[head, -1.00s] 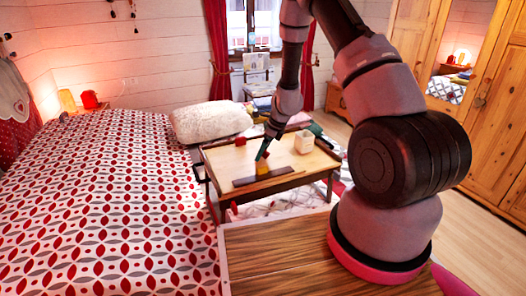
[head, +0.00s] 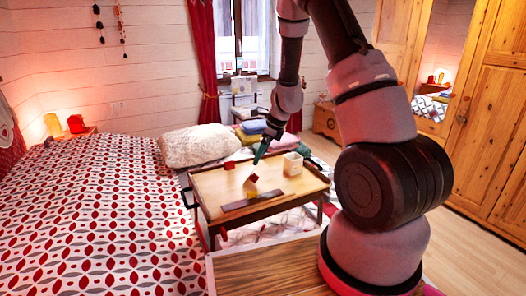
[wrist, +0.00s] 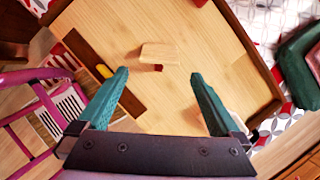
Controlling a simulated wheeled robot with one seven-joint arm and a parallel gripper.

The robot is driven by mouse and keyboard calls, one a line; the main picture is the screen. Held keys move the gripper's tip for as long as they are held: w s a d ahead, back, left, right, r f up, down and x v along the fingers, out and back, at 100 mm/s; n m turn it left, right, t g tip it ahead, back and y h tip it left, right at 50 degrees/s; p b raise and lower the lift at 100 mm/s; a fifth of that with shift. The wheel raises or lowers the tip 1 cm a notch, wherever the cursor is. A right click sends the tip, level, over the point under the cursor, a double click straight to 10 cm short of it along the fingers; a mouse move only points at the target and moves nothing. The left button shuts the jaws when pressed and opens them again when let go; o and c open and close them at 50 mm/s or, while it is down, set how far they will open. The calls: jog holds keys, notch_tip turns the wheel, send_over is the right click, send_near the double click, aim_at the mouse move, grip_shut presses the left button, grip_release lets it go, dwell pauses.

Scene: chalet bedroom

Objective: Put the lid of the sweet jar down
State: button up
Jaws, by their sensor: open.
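My gripper (head: 259,157) is above the wooden tray table, its teal fingers apart; the wrist view shows empty space between the fingers (wrist: 158,100). A small pale wooden slab with a red part (wrist: 160,54), which looks like the jar's lid, is beyond the fingertips and apart from them. It appears tilted on the table, and in the head view a small red and pale piece (head: 251,183) shows below the gripper. A cream, open-topped square container (head: 292,164), possibly the sweet jar, stands at the table's right back.
The tray table (head: 210,188) has a raised rim. A dark strip (head: 252,201) lies along its front, with a small yellow thing (wrist: 104,71) on it in the wrist view. A red object (head: 229,166) sits at the back. The bed (head: 90,220) is left.

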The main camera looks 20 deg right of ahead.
jog(key=s+a+r+n+t, duration=0.1)
jog(key=s+r+n, duration=0.4)
jog(key=r, duration=0.7)
jog(key=s+r+n+t, duration=0.1)
jog(key=s+r+n, duration=0.4)
jog(key=r, duration=0.7)
jog(key=s+d+r+n+t+h, duration=0.1)
jog(key=s+r+n, duration=0.4)
jog(key=s, duration=0.4)
jog(key=s+d+r+n+t, duration=0.1)
jog(key=s+d+r+n, duration=0.1)
jog(key=s+r+n, duration=0.3)
jog(key=s, duration=0.3)
jog(key=shift+s+n+t+h, duration=0.3)
jog(key=shift+s+n+h, duration=0.05)
jog(key=shift+n+h, duration=0.05)
jog(key=shift+r, duration=0.1)
